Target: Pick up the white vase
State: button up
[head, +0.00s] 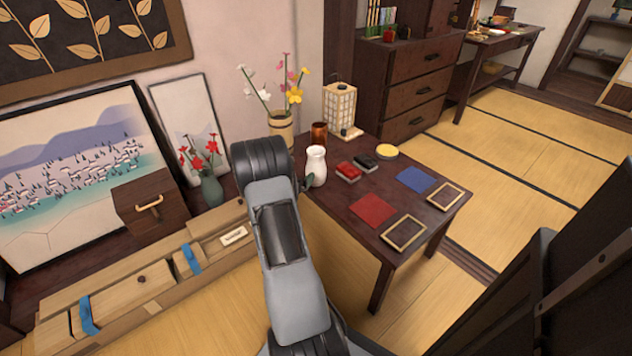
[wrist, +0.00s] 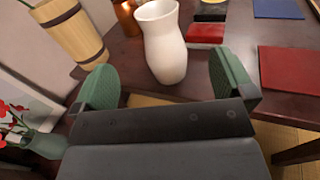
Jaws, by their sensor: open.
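The white vase (head: 316,166) stands upright on the dark low table (head: 337,195), near its left edge. In the wrist view the vase (wrist: 164,45) stands ahead of my gripper (wrist: 166,85), roughly centred between two green-padded fingers spread wide apart. My gripper is open and empty. The vase's base lies just beyond the fingertips, and I see no contact. In the head view my arm hides most of the gripper; one green finger shows beside the vase.
A wooden bucket vase of flowers (head: 280,130), a copper cup (head: 319,134) and a paper lantern (head: 339,106) stand close behind. Red and black boxes (head: 348,172) lie to the right. A green vase with red flowers (head: 211,188) stands at left.

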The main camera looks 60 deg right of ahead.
aim_at(312, 158)
jog(key=shift+n, duration=0.3)
jog(key=d, duration=0.2)
jog(key=d+f+b, duration=0.1)
jog(key=d, duration=0.2)
jog(key=d+b, duration=0.1)
jog(key=d, duration=0.2)
jog(key=shift+w+f, duration=0.2)
jog(key=shift+w, duration=0.15)
jog(key=shift+w+d+r+b, duration=0.15)
jog(key=shift+d+b, duration=0.45)
jog(key=shift+d, duration=0.95)
jog(key=shift+w+d+f+b, duration=0.1)
jog(key=shift+d+b, duration=0.45)
jog(key=shift+d, duration=1)
jog(key=shift+c, duration=0.5)
jog(key=c, duration=1.5)
jog(key=shift+r, duration=0.15)
jog(key=shift+c, duration=0.3)
jog(key=shift+r, duration=0.1)
